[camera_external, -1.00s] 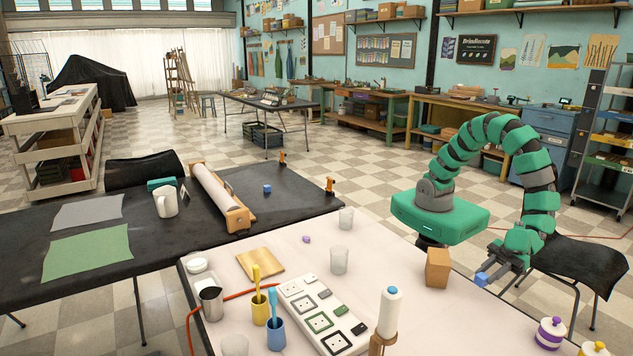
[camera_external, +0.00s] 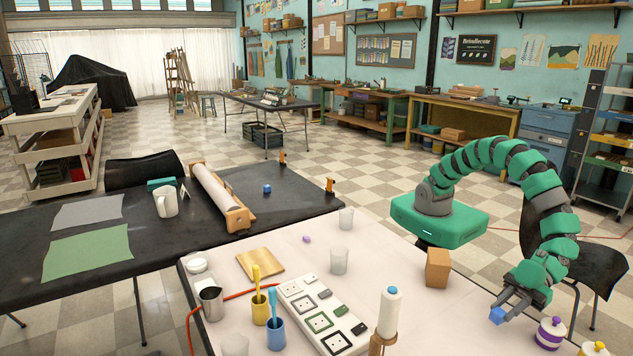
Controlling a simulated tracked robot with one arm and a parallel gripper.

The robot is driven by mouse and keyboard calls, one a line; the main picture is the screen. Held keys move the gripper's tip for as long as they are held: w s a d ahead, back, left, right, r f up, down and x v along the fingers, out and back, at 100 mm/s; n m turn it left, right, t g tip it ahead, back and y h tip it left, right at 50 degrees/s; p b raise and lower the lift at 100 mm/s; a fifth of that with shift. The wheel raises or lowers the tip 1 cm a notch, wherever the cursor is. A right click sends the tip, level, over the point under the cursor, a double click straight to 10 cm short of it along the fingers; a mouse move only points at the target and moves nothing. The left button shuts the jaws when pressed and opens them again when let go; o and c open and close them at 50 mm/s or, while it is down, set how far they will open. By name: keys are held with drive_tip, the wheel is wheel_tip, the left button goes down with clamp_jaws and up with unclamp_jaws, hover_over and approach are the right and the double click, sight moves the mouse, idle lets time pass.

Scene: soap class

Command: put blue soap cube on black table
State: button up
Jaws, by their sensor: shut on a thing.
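My gripper (camera_external: 510,302) is shut on a blue soap cube (camera_external: 497,315) at the right end of the white table (camera_external: 410,305). The cube is held at the fingertips, close to the white table's right edge; I cannot tell whether it touches the surface. The black table (camera_external: 110,242) stands on the left, beyond the white table.
A wooden block (camera_external: 438,267), a bottle on a wooden stand (camera_external: 390,311) and a purple-banded jar (camera_external: 550,333) stand near my gripper.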

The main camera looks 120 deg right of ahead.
sight(502, 319)
drive_tip(key=shift+f, duration=1.55)
drive_tip(key=shift+f+p, duration=0.2)
drive_tip(key=shift+p, duration=0.15)
drive_tip(key=o, duration=0.9)
drive_tip(key=shift+o, duration=0.2)
drive_tip(key=shift+f+b, duration=0.25)
drive_tip(key=shift+b, duration=1.1)
drive_tip(key=p+v, duration=0.4)
drive_tip(key=v, duration=1)
drive_tip(key=shift+d+r, duration=0.2)
drive_tip(key=shift+r, duration=0.2)
drive_tip(key=shift+w, duration=0.15)
